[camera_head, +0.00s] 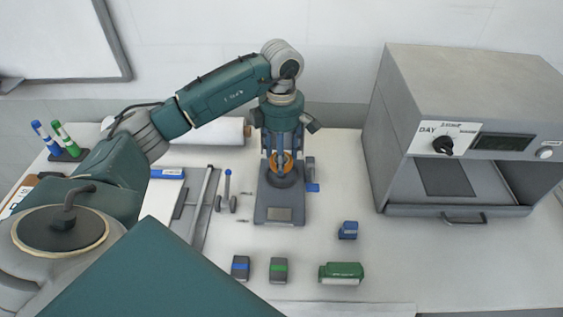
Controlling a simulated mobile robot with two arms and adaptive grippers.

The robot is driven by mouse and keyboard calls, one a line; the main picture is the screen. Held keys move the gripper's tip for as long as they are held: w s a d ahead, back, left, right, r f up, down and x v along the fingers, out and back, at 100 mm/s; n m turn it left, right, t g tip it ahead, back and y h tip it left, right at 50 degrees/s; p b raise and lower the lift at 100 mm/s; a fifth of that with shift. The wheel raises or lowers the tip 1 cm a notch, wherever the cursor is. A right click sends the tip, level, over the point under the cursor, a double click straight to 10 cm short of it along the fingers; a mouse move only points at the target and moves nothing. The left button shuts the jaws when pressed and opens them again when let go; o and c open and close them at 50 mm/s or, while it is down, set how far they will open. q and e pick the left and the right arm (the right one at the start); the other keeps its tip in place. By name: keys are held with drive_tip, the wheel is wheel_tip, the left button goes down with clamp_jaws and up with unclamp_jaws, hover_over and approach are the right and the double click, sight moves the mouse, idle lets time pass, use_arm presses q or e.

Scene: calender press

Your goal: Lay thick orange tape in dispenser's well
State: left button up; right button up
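An orange tape roll (288,161) shows at the fingertips of my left gripper (283,153). The gripper points straight down, and its fingers partly hide the roll. I cannot tell whether the fingers grip the roll or only stand around it. Just below is a dark round part on a grey base (280,214) with a light label plate, which looks like the dispenser. The roll overlaps this round part in the picture; whether it rests in the well or hangs above it is not clear. My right gripper is not in view.
A grey press (470,110) with a dial stands at right. Blue (347,230), green (341,272) and two dark banded blocks (240,267) lie in front. A paper trimmer (201,205), a white roll (215,131) and markers (66,140) are at left. The table's right front is clear.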

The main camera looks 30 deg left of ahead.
use_arm(q)
wheel_tip(320, 180, down, 4)
drive_tip(key=shift+f+p, duration=0.1)
drive_tip(key=shift+p, duration=0.45)
drive_tip(key=o, duration=0.8)
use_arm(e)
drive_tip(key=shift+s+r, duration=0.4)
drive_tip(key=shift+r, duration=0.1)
use_arm(q)
wheel_tip(320, 180, up, 12)
drive_tip(key=b, duration=0.4)
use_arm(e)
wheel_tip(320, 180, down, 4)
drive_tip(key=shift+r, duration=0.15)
use_arm(q)
drive_tip(key=shift+d, duration=0.1)
